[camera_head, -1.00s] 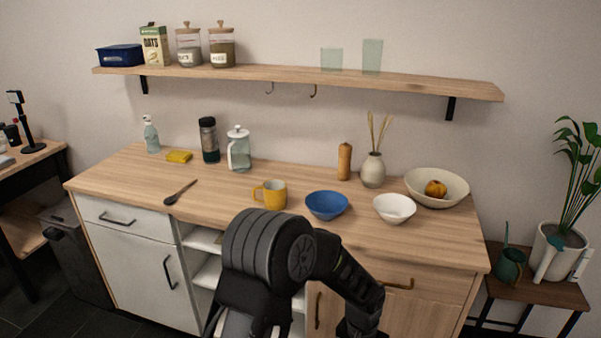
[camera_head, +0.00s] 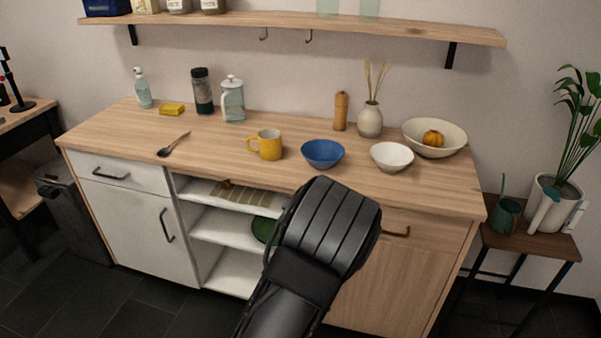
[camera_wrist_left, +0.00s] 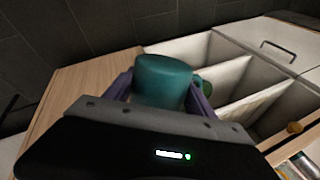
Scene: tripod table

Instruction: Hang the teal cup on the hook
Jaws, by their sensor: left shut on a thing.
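The teal cup (camera_wrist_left: 163,78) is in the left wrist view, between the two purple fingers of my left gripper (camera_wrist_left: 160,96). The gripper is shut on it, and the cup is off any surface as far as I can tell. No handle of the cup shows. In the head view my arm hides the gripper and cup. Two small hooks, a left hook (camera_head: 264,34) and a right hook (camera_head: 309,37), hang empty under the wall shelf (camera_head: 380,31). My right gripper is not in view.
Open cubbies (camera_head: 222,234) below hold a green dish (camera_head: 262,229). The counter under the hooks has some free room.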

